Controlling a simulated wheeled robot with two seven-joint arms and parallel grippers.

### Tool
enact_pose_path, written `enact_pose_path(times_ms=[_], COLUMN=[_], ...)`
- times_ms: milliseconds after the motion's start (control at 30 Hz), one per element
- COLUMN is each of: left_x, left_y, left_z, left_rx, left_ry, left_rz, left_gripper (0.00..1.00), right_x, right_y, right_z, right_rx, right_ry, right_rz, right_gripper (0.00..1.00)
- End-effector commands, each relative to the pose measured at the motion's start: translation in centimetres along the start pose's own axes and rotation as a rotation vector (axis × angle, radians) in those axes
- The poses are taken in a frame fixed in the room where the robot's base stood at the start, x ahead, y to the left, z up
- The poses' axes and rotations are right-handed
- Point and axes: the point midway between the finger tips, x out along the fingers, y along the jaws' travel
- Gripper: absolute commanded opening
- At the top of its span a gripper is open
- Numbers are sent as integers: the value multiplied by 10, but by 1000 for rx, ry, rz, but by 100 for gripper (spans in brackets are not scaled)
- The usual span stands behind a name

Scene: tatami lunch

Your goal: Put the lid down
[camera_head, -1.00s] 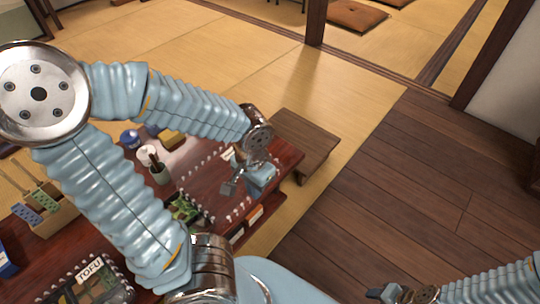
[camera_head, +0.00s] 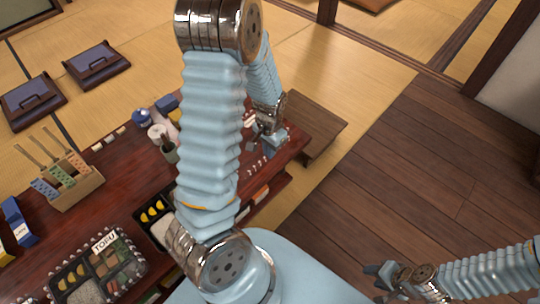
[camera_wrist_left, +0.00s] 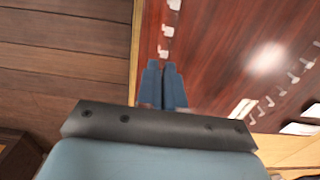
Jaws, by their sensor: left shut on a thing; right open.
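A see-through lid edged with white clips shows near my left gripper (camera_head: 270,138), over the right end of the dark red table (camera_head: 120,185). In the left wrist view, the shut fingers (camera_wrist_left: 163,85) meet the lid's clipped edge, and a white label (camera_wrist_left: 242,108) shows on it. Whether the lid touches the table is unclear. A bento box with a TOFU label (camera_head: 104,241) has white clips round its rim. Another bento box with yellow slices (camera_head: 153,211) shows no clips and is partly hidden by my left arm. My right gripper (camera_head: 375,275) is open and empty, over the wooden floor.
A wooden holder (camera_head: 75,190) with tall-handled tools stands at the table's left. A blue-and-white pot (camera_head: 141,117) and a green cup (camera_head: 169,152) stand towards the back. A low wooden stool (camera_head: 318,122) is beside the table's right end. The wooden floor to the right is clear.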

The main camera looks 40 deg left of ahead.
Motion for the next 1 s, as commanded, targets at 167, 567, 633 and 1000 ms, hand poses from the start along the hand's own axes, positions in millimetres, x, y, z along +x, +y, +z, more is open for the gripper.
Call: enact_pose_path(times_ms=[167, 567, 633, 1000], left_x=[11, 43, 44, 46], left_y=[-5, -6, -6, -6], left_z=[-7, -9, -9, -9], left_rx=[-1, 0, 0, 0], left_ry=[-1, 0, 0, 0], left_rz=[0, 0, 0, 0], left_gripper=[0, 0, 0, 32], right_x=[2, 5, 5, 7], right_y=[1, 4, 4, 6], right_z=[0, -1, -1, -2], right_rx=[1, 3, 3, 4], right_ry=[1, 4, 4, 5], right_rz=[1, 3, 3, 4], right_gripper=[43, 43, 43, 43])
